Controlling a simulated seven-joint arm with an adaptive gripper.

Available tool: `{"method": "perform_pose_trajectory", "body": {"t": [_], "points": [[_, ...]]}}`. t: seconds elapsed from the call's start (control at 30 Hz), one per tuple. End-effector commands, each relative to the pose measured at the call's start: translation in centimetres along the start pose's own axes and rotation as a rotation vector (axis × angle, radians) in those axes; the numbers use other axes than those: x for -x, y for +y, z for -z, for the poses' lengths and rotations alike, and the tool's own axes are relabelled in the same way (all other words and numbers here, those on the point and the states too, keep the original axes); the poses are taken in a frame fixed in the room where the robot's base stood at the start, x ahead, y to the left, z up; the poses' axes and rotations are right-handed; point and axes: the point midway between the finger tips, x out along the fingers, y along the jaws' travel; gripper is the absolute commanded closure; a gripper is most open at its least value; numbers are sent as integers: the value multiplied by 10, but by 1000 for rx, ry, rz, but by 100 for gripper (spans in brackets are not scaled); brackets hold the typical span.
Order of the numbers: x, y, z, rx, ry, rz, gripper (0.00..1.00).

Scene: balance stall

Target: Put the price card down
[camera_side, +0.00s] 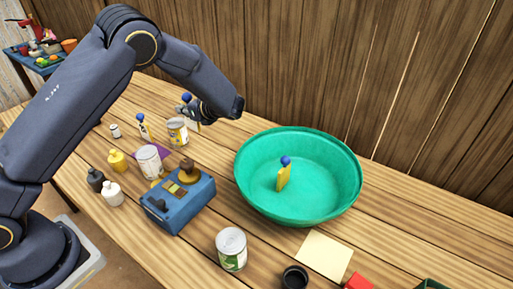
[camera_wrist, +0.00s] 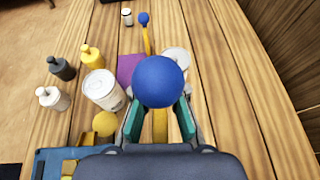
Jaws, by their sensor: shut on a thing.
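My gripper (camera_side: 188,110) is shut on a price card with a blue ball knob (camera_wrist: 158,81), above the back of the table. The yellow part of the held card (camera_wrist: 160,127) shows between the fingers in the wrist view; much of it is hidden. Its blue knob (camera_side: 187,97) shows in the side view. A similar card with a blue knob (camera_side: 142,126) stands on the table to the left. Another yellow card with a blue knob (camera_side: 284,176) stands tilted inside the green bowl (camera_side: 345,200).
A blue scale (camera_side: 182,208) with a brown thing on it stands mid-table. Cans (camera_side: 149,162) (camera_side: 177,131) stand by a purple mat (camera_wrist: 129,67), with small bottles (camera_side: 112,193) nearby. A green-labelled can (camera_side: 231,250) and a cream sheet (camera_side: 324,256) are in front. A plank wall is behind.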

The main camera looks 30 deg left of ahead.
Motion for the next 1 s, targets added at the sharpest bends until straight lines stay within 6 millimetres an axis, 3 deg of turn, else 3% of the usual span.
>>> {"method": "perform_pose_trajectory", "body": {"t": [0.03, 0.2, 0.47, 0.57, 0.73, 0.9, 1.0], "points": [[5, 0, -12, 6, 1, 2, 100], [18, -1, -37, -1, 0, 9, 100], [69, -20, -17, -70, -19, 200, 100], [98, -27, -6, -106, -24, 302, 100], [167, -35, 21, -197, -27, 536, 100], [241, -27, 53, -303, -19, 781, 100], [270, -20, 67, -348, -13, 877, 100]]}}
